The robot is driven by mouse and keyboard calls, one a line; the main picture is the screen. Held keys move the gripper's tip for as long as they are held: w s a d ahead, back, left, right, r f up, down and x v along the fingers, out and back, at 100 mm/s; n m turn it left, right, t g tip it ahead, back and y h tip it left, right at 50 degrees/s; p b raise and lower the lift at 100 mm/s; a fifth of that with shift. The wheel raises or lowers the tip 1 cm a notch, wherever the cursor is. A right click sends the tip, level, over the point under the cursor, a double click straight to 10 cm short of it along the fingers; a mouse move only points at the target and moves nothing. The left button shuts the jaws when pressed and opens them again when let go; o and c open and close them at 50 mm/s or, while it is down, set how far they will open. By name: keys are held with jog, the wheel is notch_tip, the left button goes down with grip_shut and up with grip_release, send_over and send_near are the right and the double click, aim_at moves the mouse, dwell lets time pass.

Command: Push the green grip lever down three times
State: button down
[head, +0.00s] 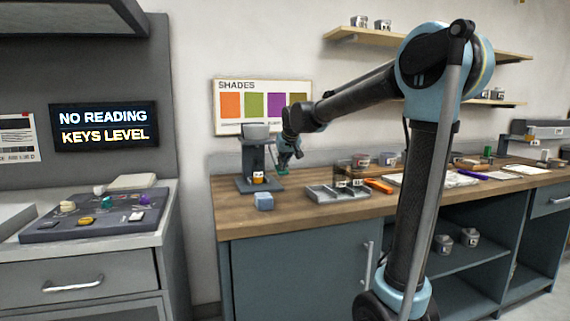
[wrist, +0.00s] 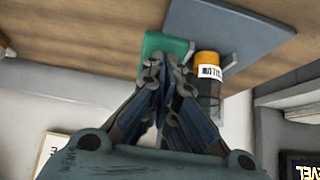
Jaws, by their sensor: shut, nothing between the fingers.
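The green grip lever (wrist: 165,45) shows in the wrist view as a green block right at my fingertips. My gripper (wrist: 166,62) is shut and empty, with its tips at the lever's edge; whether they touch it I cannot tell. In the head view my gripper (head: 285,164) is beside the right side of a grey stand (head: 246,160) on the wooden counter, with a bit of the green lever (head: 283,171) below it. A small bottle with an orange part and a white label (head: 258,178) stands in the stand. It also shows beside the lever in the wrist view (wrist: 208,68).
A blue-grey block (head: 264,201) lies in front of the stand. A grey divided tray (head: 337,192) and an orange item (head: 379,186) are to the right. A control panel (head: 97,217) is on the left cabinet, under a screen reading "NO READING / KEYS LEVEL" (head: 104,127).

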jog(key=shift+d+f, duration=0.1)
jog(key=shift+f, duration=0.1)
dwell(0.3)
jog(key=shift+s+d+r, duration=0.1)
jog(key=shift+s+r, duration=0.1)
jog(key=shift+r, duration=0.35)
jog(key=v, duration=1.2)
jog(key=shift+s+r, duration=0.3)
notch_tip(320, 180, up, 10)
jog(key=t, duration=0.1)
jog(key=shift+w+f+y, duration=0.25)
jog(key=shift+w+y, duration=0.05)
jog(key=shift+w, duration=0.05)
